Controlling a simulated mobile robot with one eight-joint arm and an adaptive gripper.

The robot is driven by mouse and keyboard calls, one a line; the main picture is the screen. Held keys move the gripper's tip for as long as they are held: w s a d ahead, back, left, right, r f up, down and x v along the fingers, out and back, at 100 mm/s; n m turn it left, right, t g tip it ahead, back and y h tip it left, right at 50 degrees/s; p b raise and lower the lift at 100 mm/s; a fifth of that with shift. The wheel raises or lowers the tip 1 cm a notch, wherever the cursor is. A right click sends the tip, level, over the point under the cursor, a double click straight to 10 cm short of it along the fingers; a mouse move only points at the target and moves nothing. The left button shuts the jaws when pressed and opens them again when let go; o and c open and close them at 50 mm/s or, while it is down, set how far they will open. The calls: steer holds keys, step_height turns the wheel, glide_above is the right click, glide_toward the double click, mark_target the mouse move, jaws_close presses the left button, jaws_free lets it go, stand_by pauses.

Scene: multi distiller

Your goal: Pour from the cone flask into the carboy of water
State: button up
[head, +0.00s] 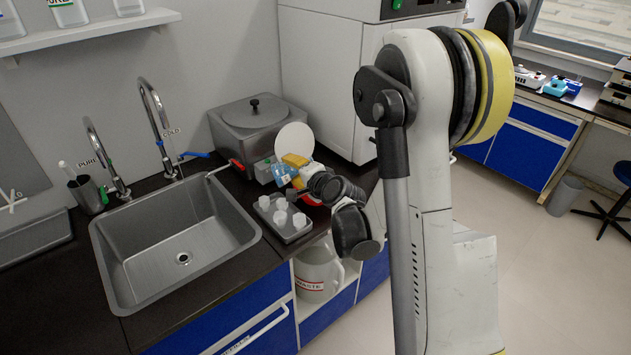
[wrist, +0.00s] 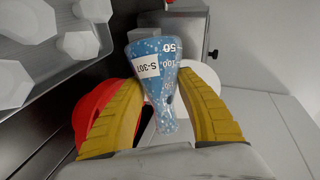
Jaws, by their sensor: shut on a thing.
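My gripper (wrist: 160,105) has its yellow fingers closed on the cone flask (wrist: 152,70), one on each side. The flask has a white "S-307" label, volume marks and pale blue speckled contents. In the wrist view its wide base points away and its narrow neck towards my wrist. In the head view the flask (head: 283,173) shows above the counter right of the sink, partly covered by my gripper (head: 294,161).
A grey tray (head: 282,233) with several white pieces lies near the counter's front edge. A grey boiler (head: 250,117) stands behind. The sink (head: 178,250) has two taps. A jug labelled "WASTE" (head: 316,270) stands in an open cupboard below. A red round thing (wrist: 93,104) is close beside my gripper.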

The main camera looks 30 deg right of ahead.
steer(key=shift+f+m, duration=0.2)
steer(key=shift+m, duration=0.2)
stand_by(0.3)
steer(key=shift+d+r+m+t+y+b, duration=0.15)
steer(key=shift+r+m+t+y+b, duration=0.15)
steer(key=shift+r+m+y+b, duration=0.25)
stand_by(1.7)
steer(key=shift+s+d+f+m+t+y+b, duration=0.15)
steer(key=shift+f+m+t+y+b, duration=0.2)
steer(key=shift+m+b, duration=0.6)
stand_by(2.1)
steer(key=shift+d+r+b, duration=0.1)
steer(key=shift+r+b, duration=0.05)
steer(key=shift+b, duration=0.3)
stand_by(1.5)
